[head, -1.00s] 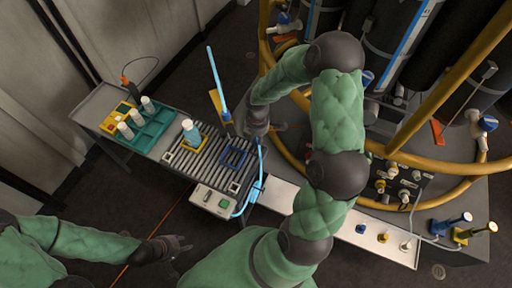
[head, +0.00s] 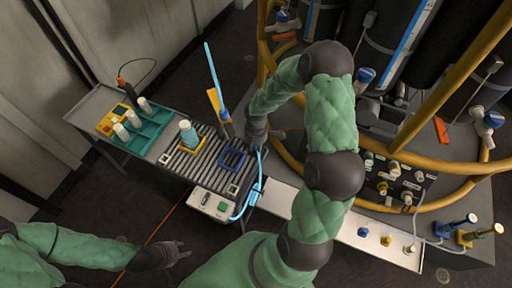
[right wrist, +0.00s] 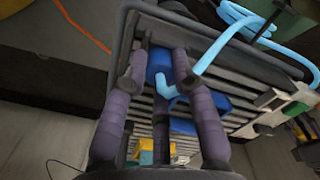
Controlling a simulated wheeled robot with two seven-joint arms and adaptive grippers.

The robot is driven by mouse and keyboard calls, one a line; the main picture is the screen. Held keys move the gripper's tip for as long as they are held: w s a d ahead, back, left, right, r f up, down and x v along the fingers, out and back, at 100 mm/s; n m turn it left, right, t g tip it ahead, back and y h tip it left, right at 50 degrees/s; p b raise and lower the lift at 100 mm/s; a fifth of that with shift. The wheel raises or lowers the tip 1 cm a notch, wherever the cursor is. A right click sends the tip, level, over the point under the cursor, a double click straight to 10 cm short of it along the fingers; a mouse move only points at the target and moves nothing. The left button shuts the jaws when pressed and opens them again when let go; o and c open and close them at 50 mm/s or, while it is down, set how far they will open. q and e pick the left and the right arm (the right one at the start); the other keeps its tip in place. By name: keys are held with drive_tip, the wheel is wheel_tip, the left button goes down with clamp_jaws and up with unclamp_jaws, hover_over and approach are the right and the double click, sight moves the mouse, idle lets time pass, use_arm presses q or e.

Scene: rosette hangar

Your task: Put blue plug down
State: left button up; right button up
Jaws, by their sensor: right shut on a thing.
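The blue plug (right wrist: 160,66) sits between the two fingers of my right gripper (right wrist: 162,85), which is shut on it, in the right wrist view. A light blue hose (right wrist: 212,55) runs from the plug. In the head view my right gripper (head: 246,135) is over the back right edge of a ribbed tray (head: 208,165), close to a blue square frame (head: 233,159). That frame also shows beyond the plug in the right wrist view (right wrist: 183,126). I cannot tell whether the plug touches the tray. My left gripper (head: 178,251) is open and empty, away from the cart.
A bottle (head: 188,134) stands in a yellow frame left on the tray. A teal rack (head: 146,127) with white bottles is farther left. Yellow rails (head: 440,165) and a white shelf (head: 340,235) with plugs lie right.

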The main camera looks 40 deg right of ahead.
sight(256, 148)
drive_tip(key=shift+s+a+f, duration=0.2)
drive_tip(key=shift+s+f, duration=0.05)
drive_tip(key=shift+f, duration=0.35)
drive_tip(key=o, duration=0.9)
drive_tip(key=shift+f, duration=0.1)
drive_tip(key=shift+o, duration=0.2)
drive_tip(key=shift+d+f, duration=0.1)
drive_tip(key=shift+f, duration=0.05)
drive_tip(key=shift+w+r, duration=0.15)
drive_tip(key=shift+r, duration=0.05)
drive_tip(key=shift+w+d+r, duration=0.1)
drive_tip(key=shift+w+r, duration=0.05)
drive_tip(key=shift+r, duration=0.4)
wheel_tip(256, 148, up, 12)
drive_tip(key=p, duration=0.6)
drive_tip(key=shift+r, duration=0.2)
drive_tip(key=shift+f, duration=0.1)
